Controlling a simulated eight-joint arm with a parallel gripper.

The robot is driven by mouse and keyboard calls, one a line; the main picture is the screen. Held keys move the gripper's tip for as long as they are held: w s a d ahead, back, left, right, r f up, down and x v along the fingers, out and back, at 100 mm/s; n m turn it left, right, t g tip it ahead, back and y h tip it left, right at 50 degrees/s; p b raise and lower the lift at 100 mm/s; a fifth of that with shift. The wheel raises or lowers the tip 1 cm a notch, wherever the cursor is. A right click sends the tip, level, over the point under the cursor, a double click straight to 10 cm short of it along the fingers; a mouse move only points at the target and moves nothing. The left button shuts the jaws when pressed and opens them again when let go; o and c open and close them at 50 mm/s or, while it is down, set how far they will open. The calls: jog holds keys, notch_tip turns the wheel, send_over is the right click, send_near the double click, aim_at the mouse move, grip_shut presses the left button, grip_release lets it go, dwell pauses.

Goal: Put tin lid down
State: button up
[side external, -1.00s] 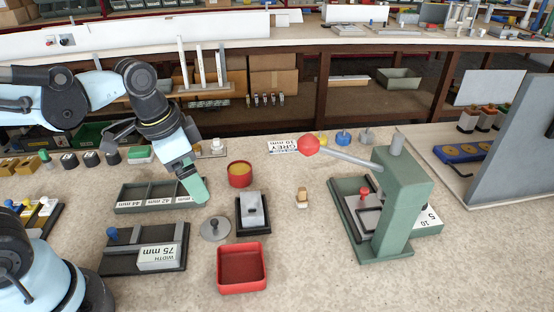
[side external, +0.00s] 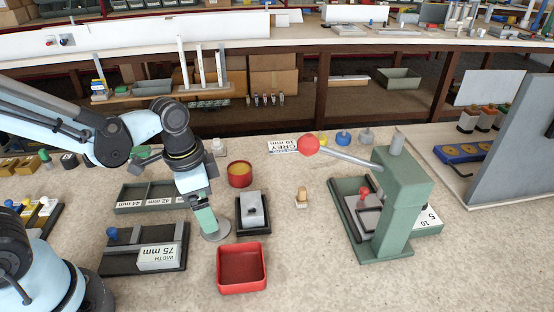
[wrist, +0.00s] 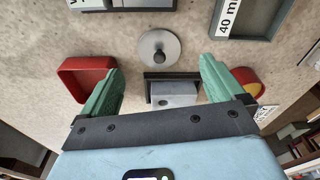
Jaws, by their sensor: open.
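The tin lid is a grey disc with a dark knob (side external: 221,235). It lies flat on the bench, partly hidden behind my gripper in the side view. The whole lid (wrist: 168,37) shows in the wrist view, just beyond and between my fingertips. My gripper (side external: 208,228) points down over the lid, its green fingers spread and empty (wrist: 160,72). I cannot tell whether a finger touches the lid. The round red tin (side external: 240,176) with yellow contents stands open behind it.
A red square tray (side external: 242,288) is in front of the lid. A dark holder with a grey block (side external: 253,222) is close on its right. The 75 mm width fixture (side external: 120,262) is on its left. A green lever press (side external: 395,205) stands farther right, with clear bench before it.

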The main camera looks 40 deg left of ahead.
jog(key=shift+w+d+f, duration=0.15)
jog(key=shift+f, duration=1.15)
jog(key=shift+w+d+f, duration=0.15)
jog(key=shift+f, duration=1.15)
jog(key=c, duration=1.1)
jog(key=shift+r, duration=0.15)
